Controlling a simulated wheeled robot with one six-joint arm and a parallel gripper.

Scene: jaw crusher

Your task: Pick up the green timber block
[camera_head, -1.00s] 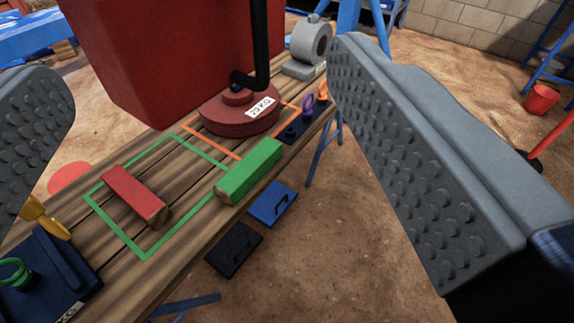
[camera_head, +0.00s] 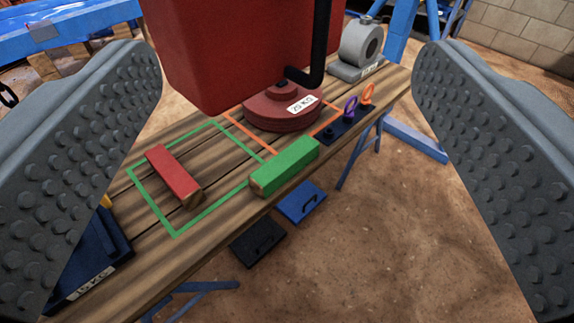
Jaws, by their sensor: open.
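The green timber block (camera_head: 285,167) lies on the wooden table near its front edge, at the right corner of the green outlined square. Its left end shows bare wood. My gripper (camera_head: 290,165) is wide open, with one grey studded finger at the left of the view and the other at the right. The block shows between the two fingers, beyond them, and nothing is held.
A red timber block (camera_head: 174,176) lies inside the green outline (camera_head: 154,213). A red round weight marked 25 KG (camera_head: 281,108) stands behind the green block. Purple and orange rings (camera_head: 350,107) stand to its right.

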